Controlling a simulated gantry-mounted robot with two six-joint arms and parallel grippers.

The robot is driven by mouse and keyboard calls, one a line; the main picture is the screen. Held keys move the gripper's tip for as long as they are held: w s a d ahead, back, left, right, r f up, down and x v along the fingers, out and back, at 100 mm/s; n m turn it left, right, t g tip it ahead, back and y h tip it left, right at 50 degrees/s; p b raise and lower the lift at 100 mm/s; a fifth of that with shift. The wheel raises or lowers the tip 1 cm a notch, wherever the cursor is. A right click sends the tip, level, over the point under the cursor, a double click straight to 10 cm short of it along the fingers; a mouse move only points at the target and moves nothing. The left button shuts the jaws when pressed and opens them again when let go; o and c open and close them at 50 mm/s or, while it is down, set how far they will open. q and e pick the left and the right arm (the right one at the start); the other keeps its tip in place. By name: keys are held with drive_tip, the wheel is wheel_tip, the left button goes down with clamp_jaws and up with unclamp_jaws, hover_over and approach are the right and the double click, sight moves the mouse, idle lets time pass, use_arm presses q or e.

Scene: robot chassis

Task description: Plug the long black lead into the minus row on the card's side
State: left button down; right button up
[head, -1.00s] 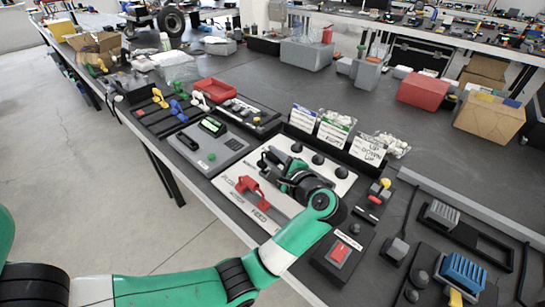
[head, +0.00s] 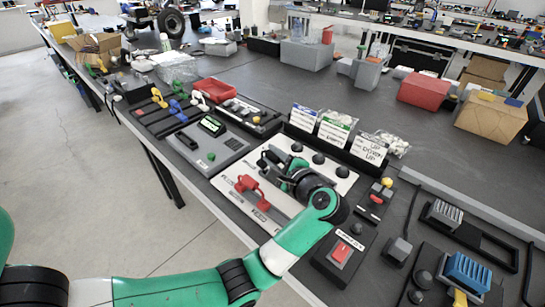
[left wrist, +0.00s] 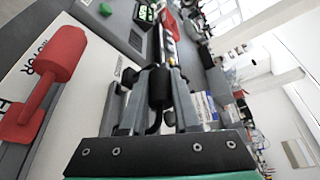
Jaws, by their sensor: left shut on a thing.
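My left gripper (head: 275,165) is over the white panel (head: 225,188), near its far-left side in the head view. In the left wrist view its fingers are shut on a black cylindrical plug (left wrist: 160,88), with a short black cable curving down from it. The rest of the lead is hidden by the gripper or too small to make out. White cards (head: 333,131) stand in a black holder behind the panel. I cannot make out a minus row in either view. My right gripper is not in view.
A red lever part (head: 249,187) lies on the panel close to the gripper; it also shows in the left wrist view (left wrist: 50,75). Several black knobs (head: 318,158) line the panel's far side. A grey unit with a display (head: 205,145) is to the left.

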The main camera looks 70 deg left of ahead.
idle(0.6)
use_arm(q)
drive_tip(key=shift+b, duration=0.35)
drive_tip(key=shift+f+b, duration=1.4)
drive_tip(key=c, duration=0.6)
unclamp_jaws()
drive_tip(key=shift+o, duration=0.2)
drive_tip(key=s+p+v, duration=0.1)
drive_tip(key=p+v, duration=0.2)
drive_tip(key=v, duration=0.8)
drive_tip(key=shift+w+d+r, duration=0.2)
drive_tip(key=shift+w+d, duration=0.1)
drive_tip(key=shift+w, duration=0.15)
